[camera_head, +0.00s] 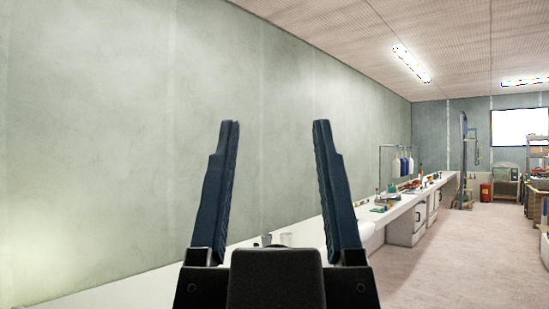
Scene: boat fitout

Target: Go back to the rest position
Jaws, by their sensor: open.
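My gripper (276,125) is in the lower middle of the head camera view, pointing up.
A long white counter (345,238) runs along the left wall (120,130) into the distance. Small cups (286,239) show on it between my fingers. Farther along are tools and hanging bottles (397,167). The floor (470,250) at the right is clear. Shelving (538,155) stands at the far right.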

